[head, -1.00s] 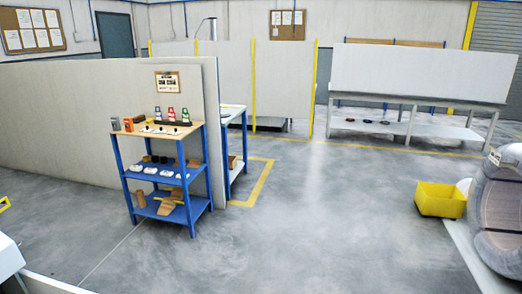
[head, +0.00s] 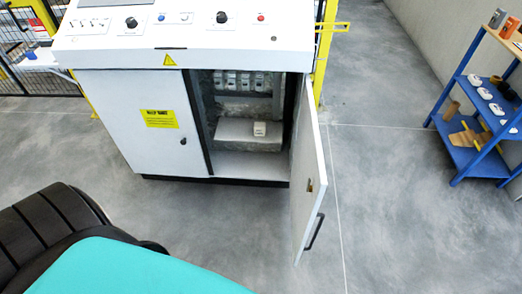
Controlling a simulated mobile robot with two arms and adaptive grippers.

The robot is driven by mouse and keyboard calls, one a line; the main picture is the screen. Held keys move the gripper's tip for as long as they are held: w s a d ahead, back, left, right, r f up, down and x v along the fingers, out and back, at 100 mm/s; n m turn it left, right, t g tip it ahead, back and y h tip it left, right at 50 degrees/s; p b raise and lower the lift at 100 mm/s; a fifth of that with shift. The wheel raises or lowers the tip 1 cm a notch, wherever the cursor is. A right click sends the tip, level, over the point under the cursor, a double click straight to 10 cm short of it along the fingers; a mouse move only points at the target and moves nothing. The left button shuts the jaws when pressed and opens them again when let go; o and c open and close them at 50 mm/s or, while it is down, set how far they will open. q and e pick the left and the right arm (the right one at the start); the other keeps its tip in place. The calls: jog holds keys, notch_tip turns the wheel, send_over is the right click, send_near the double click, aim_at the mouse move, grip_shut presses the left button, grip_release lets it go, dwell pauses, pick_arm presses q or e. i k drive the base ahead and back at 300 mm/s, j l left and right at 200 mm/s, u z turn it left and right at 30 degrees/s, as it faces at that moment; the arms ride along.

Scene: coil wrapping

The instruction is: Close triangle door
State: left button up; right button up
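A white control cabinet (head: 128,112) stands in the upper middle of the head view. Its right door (head: 307,175) is swung wide open toward me, hinged at the cabinet's right edge. A dark handle (head: 314,232) sits low on the door's free edge. Its left door (head: 140,135) is shut. The open compartment (head: 250,160) shows a row of breakers and a small white box on a ledge. Neither of my grippers is in view.
Knobs and buttons are on the console top (head: 190,22). A blue shelf (head: 466,155) with small items stands at the right. A yellow post (head: 324,50) rises behind the open door. Grey floor is clear between the door and the shelf. A teal and black part of me fills the lower left.

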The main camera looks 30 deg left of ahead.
aim_at(308, 161)
jog(key=i+l+u, duration=0.1)
jog(key=l+u, duration=0.75)
jog(key=l, duration=0.15)
jog(key=l+u, duration=0.45)
jog(key=i+l+u, duration=0.4)
jog(key=i+l, duration=0.2)
jog(key=i+l+u, duration=0.2)
jog(key=l, duration=0.35)
